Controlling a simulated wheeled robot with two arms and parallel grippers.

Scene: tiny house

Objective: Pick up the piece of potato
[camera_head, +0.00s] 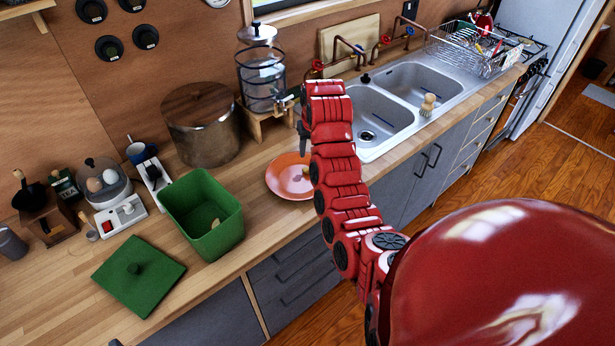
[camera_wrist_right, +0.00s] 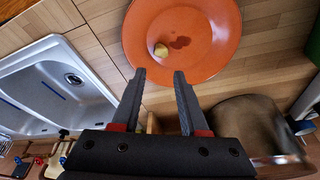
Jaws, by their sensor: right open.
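A small yellowish piece of potato (camera_wrist_right: 161,49) lies on the orange plate (camera_wrist_right: 205,60) in the right wrist view, beside a darker red-brown spot. In the head view the plate (camera_head: 284,180) sits on the wooden counter left of the sink, partly hidden by my right arm. My right gripper (camera_wrist_right: 159,75) is open and empty, its fingertips pointing at the plate just short of the potato in the picture. In the head view the right gripper (camera_head: 303,140) shows as dark fingers above the plate's far side. My left gripper is not in view.
An open green bin (camera_head: 205,205) with a small piece inside stands left of the plate, its green lid (camera_head: 138,288) on the counter. A metal pot (camera_head: 200,125) and a glass dispenser (camera_head: 262,75) stand behind. The double sink (camera_head: 375,115) is to the right.

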